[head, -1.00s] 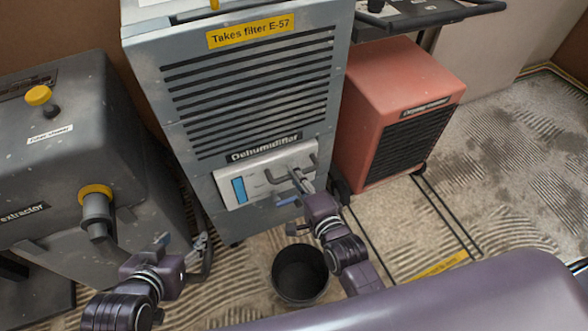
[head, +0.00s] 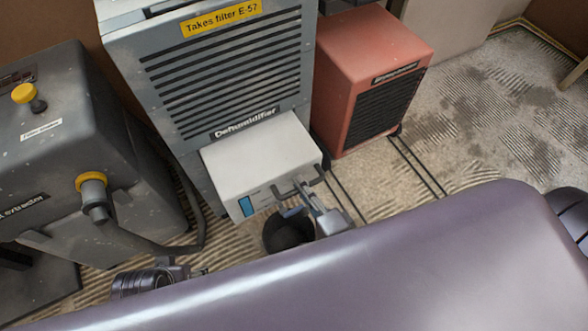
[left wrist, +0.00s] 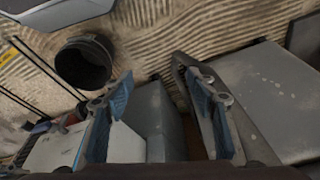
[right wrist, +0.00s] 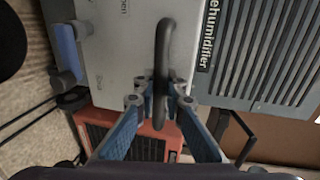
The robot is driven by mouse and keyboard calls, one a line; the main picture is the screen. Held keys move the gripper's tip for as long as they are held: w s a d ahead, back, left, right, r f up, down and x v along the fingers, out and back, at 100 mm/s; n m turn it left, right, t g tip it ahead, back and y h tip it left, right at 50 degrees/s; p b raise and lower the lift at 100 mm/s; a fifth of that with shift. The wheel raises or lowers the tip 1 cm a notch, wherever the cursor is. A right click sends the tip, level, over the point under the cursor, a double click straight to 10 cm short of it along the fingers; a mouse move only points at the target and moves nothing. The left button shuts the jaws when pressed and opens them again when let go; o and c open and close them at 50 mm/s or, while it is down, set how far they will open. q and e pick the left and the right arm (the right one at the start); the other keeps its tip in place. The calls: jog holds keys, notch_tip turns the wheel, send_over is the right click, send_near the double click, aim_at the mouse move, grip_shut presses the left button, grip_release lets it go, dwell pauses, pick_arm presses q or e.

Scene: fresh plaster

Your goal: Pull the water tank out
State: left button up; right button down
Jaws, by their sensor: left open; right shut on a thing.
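The water tank (head: 262,155) is a light grey box with a blue level window, sticking well out of the lower front of the grey dehumidifier (head: 225,85). It also shows in the right wrist view (right wrist: 115,45). My right gripper (head: 312,200) is shut on the tank's dark handle bar (right wrist: 163,45) at its front. In the left wrist view, my left gripper (left wrist: 150,95) is open and empty. In the head view the left gripper is mostly hidden behind my own body, low at the left.
A black bucket (head: 288,230) stands on the floor under the tank's front. A grey extractor (head: 75,150) with a hose stands to the left. A red heater (head: 370,80) stands to the right, with dark lines on the ridged floor. The floor at the right is clear.

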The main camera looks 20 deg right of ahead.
pick_arm(q)
jog(key=shift+f+p, duration=0.35)
jog(key=shift+f, duration=1.55)
pick_arm(e)
jog(key=shift+f+v, duration=0.15)
jog(key=shift+v, duration=0.7)
jog(key=shift+f+v, duration=0.2)
jog(key=shift+v, duration=0.65)
jog(key=c, duration=2)
grip_release()
pick_arm(q)
jog(key=shift+d, duration=0.1)
pick_arm(e)
jog(key=shift+o, duration=0.2)
jog(key=v, duration=1.2)
